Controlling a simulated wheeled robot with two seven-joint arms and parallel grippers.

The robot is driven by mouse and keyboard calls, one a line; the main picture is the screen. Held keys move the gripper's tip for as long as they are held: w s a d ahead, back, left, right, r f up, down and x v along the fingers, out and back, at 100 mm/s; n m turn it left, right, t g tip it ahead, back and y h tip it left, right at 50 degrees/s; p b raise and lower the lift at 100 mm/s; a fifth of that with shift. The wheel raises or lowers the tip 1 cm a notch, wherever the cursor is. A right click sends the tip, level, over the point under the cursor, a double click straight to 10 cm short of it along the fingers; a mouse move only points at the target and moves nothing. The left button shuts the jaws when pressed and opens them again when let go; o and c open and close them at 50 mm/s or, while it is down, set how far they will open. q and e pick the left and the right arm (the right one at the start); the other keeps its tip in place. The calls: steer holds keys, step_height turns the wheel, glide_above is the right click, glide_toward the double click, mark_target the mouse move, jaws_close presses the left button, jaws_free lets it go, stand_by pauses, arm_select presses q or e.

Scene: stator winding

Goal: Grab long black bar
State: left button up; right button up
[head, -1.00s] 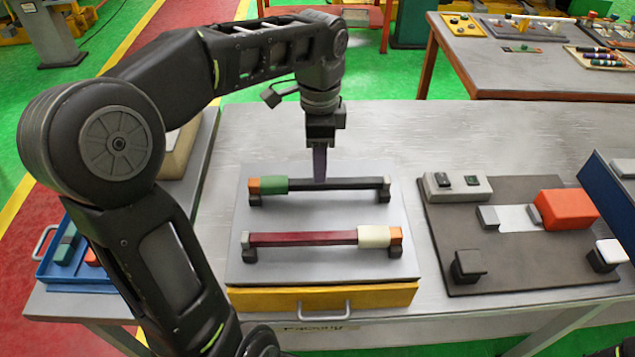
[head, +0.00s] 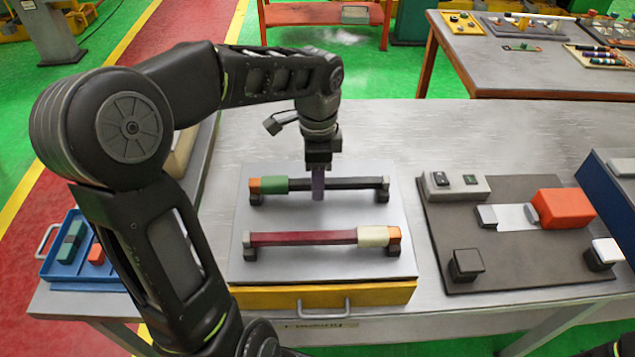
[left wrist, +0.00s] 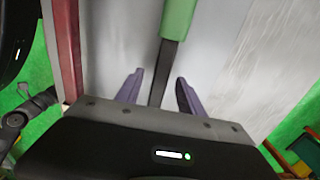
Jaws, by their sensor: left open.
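The long black bar (head: 350,183) lies across two small dark supports on the grey plate, with a green and orange section (head: 272,185) at its left end. My left gripper (head: 318,185) points down at the middle of the bar. In the left wrist view the black bar (left wrist: 160,78) runs between the two open purple fingers (left wrist: 158,92), with a gap on each side. I cannot tell whether either finger touches it. My right gripper is not in view.
A dark red bar (head: 302,238) with cream and orange ends lies parallel, nearer the front. A dark board (head: 540,272) with an orange block (head: 562,208) is at the right. A blue tray (head: 62,270) is at the left. The table behind the plate is clear.

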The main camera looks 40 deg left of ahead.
arm_select(q)
steer(key=shift+c, duration=0.2)
jaws_close()
stand_by(1.1)
